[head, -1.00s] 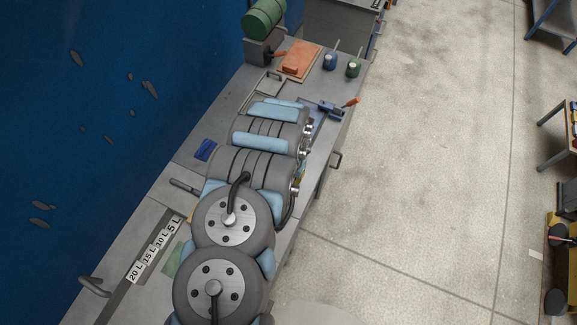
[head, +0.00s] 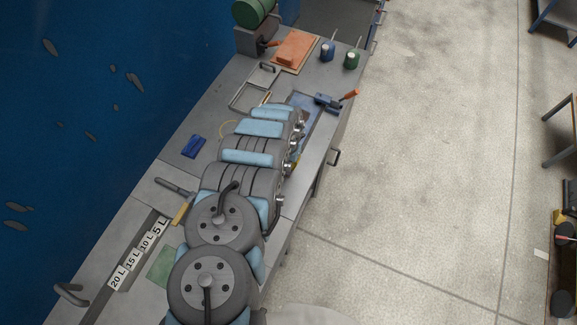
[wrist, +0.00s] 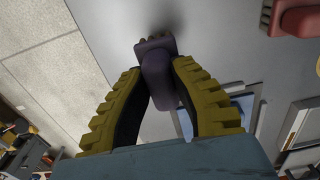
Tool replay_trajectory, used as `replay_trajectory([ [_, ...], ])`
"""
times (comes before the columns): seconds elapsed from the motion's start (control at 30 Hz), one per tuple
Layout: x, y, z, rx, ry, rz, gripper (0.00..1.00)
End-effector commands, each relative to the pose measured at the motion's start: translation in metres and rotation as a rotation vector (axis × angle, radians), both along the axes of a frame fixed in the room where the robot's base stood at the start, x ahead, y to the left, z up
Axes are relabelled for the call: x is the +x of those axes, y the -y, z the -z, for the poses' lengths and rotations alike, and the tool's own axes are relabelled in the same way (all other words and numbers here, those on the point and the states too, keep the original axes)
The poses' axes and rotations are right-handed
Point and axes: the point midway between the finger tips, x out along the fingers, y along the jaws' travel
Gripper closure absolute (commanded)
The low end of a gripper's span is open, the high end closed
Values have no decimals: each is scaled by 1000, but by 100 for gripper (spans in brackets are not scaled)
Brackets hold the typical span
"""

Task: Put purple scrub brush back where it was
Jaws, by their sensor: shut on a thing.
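The purple scrub brush (wrist: 157,72) shows in the wrist view, upper middle, its bristle end pointing up the picture toward a grey surface. My gripper (wrist: 158,84) has yellow ribbed fingers on both sides of the brush, shut on it. A dark shadow lies on the grey surface by the bristle end; I cannot tell whether they touch. In the head view my arm covers the middle of the bench, and the gripper and the purple brush cannot be made out.
On the grey bench (head: 222,90) lie a blue block-like item (head: 194,146), a metal frame (head: 240,97) and an orange float on an orange board (head: 297,48). A blue clamp (head: 327,102) sits at the right edge. Blue (head: 328,51) and green pots (head: 352,59) stand at the back.

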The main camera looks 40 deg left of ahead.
Motion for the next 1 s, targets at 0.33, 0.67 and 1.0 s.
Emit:
replay_trajectory([
  [0.33,-2,0,26,-1,-1,-3,100],
  [0.67,-1,0,29,-1,-1,-3,59],
  [1.0,-1,0,27,-1,-1,-3,56],
])
